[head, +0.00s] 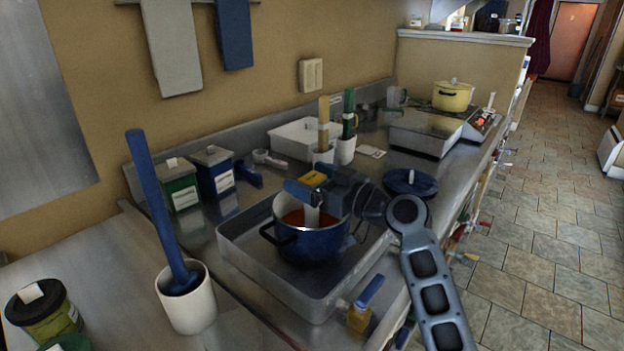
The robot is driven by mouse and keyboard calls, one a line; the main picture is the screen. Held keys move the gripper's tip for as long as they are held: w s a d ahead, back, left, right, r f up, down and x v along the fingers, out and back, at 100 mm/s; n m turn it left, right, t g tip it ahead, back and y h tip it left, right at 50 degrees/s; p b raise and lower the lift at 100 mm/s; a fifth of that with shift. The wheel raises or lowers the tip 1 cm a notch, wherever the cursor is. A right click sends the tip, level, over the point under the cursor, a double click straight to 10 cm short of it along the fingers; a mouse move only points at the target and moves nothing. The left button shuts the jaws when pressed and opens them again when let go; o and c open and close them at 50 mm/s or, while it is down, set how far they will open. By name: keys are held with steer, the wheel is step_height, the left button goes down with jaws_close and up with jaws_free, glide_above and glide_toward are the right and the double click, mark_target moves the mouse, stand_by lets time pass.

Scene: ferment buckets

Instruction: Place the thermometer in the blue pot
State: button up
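The blue pot (312,246) stands in a shallow steel tray, uncovered, with orange-red contents. My gripper (318,194) is over the pot, reaching in from the right. A pale upright strip (312,216) shows at the fingers and reaches down to the pot's opening, with a blue piece beside its top. It may be the thermometer, but I cannot tell whether the fingers are shut on it or apart from it. The gripper's body hides part of the pot's far right side.
The steel tray (262,282) holds the pot. A blue lid (411,183) lies behind my arm. A white cup (188,303) with a tall blue tool stands at left. Green and blue boxes (214,172) stand by the wall. A yellow pot (453,96) is farther back.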

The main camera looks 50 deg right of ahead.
steer(key=shift+r, duration=0.1)
steer(key=shift+r+p, duration=0.2)
steer(key=shift+p, duration=0.1)
steer(key=s+b, duration=0.3)
steer(key=s, duration=0.9)
steer(key=shift+d+f+b, duration=0.15)
steer(key=shift+d+b, duration=0.05)
steer(key=shift+b, duration=0.2)
